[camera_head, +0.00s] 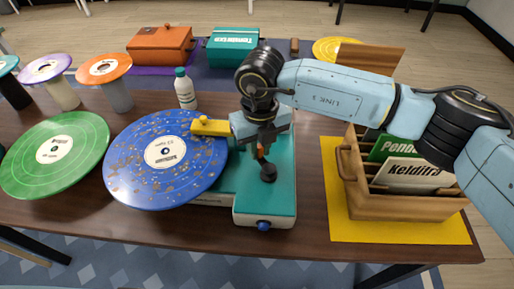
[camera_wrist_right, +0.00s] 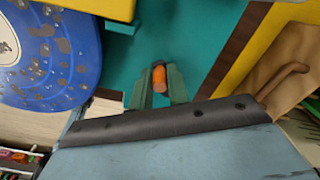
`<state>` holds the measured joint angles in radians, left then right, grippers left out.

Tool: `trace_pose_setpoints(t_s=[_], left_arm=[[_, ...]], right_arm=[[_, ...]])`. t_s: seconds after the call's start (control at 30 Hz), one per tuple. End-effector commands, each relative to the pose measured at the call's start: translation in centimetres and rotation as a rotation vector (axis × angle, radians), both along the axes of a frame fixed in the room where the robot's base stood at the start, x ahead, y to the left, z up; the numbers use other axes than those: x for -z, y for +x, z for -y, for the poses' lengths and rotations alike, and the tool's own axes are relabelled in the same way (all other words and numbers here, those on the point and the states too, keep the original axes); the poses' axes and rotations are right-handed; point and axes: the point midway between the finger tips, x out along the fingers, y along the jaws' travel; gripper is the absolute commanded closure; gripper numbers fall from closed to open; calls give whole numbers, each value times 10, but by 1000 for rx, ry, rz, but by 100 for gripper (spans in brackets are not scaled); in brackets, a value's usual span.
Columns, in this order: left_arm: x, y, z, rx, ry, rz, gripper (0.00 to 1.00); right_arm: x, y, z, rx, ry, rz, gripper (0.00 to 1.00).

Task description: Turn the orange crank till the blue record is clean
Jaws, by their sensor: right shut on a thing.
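The blue record (camera_head: 122,180) is mounted on the left side of a teal and white machine (camera_head: 283,190), and brown specks cover much of its face. Its speckled edge also shows in the right wrist view (camera_wrist_right: 40,75). A yellow arm (camera_head: 209,127) of the machine reaches over the record's right edge. My right gripper (camera_head: 262,152) is above the machine's teal top, shut on the orange crank (camera_wrist_right: 159,76), which sits between its two fingers. In the head view the gripper hides most of the crank. My left gripper is out of view.
A green record (camera_head: 75,160) stands left of the blue one. A white bottle (camera_head: 186,92) is behind the machine. A wooden crate (camera_head: 400,205) with records sits on a yellow mat (camera_head: 335,222) at right. Orange (camera_head: 160,48) and teal (camera_head: 232,50) boxes stand on a farther table.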

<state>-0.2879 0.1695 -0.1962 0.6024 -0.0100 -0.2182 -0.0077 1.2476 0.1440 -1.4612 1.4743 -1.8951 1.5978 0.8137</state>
Motion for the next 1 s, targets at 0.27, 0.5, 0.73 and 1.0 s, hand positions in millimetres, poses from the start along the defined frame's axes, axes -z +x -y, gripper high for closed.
trace_pose_setpoints(t_s=[0.27, 0.5, 0.73, 1.0], left_arm=[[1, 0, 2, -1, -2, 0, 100], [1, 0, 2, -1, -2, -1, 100], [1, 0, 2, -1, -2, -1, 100], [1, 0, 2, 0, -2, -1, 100]], right_arm=[[0, 2, 4, 86, -2, 0, 100], [0, 3, 5, 101, -4, 0, 100], [0, 2, 5, 100, -4, 0, 100], [0, 2, 4, 99, -2, 0, 61]])
